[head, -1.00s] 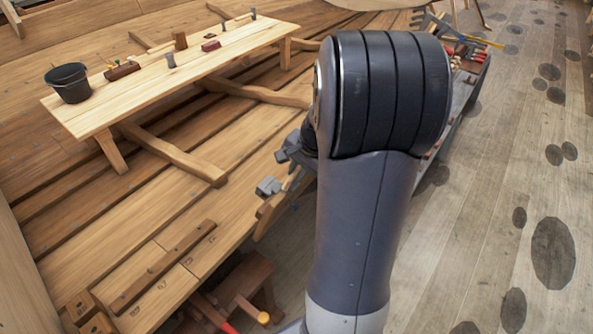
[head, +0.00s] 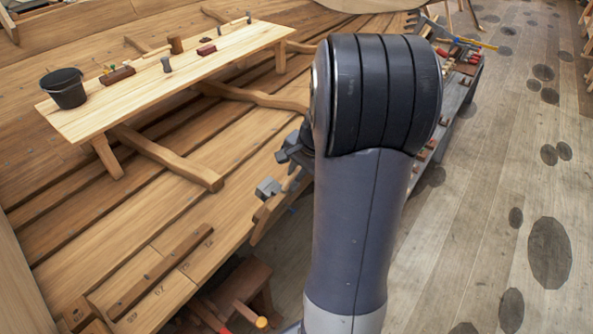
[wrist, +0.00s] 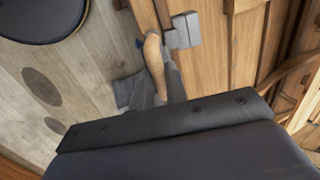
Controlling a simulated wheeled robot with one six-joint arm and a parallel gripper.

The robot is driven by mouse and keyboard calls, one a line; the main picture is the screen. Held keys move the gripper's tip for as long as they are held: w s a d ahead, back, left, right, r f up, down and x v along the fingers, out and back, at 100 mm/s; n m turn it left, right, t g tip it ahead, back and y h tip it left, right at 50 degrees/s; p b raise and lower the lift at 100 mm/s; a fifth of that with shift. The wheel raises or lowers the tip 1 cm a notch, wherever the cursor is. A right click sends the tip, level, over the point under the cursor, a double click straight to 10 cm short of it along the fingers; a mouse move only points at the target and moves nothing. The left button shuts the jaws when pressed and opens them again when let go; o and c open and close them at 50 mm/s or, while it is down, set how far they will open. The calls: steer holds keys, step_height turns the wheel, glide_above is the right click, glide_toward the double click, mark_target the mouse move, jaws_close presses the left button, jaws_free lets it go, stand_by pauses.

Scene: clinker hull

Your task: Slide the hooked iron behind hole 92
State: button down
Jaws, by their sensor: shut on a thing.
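My gripper (wrist: 148,90) shows only in part in the wrist view, as grey pieces beyond the dark bar of my wrist. The iron appears close to the brown planks of the hull (wrist: 243,50). In the head view my arm hides much of this. I cannot make out hole 92 or whether the iron touches planking.
A long bench (head: 170,75) stands at the upper left with a black bucket (head: 64,89) and small tools. A low stool (head: 250,280) is at the bottom. A tool rack (head: 462,85) is behind my arm. The floor at the right (head: 480,230) is clear.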

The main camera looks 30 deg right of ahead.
steer(key=c, duration=1.3)
jaws_free()
steer(key=shift+s, duration=0.1)
step_height(320, 180, up, 8)
steer(key=p, duration=0.6)
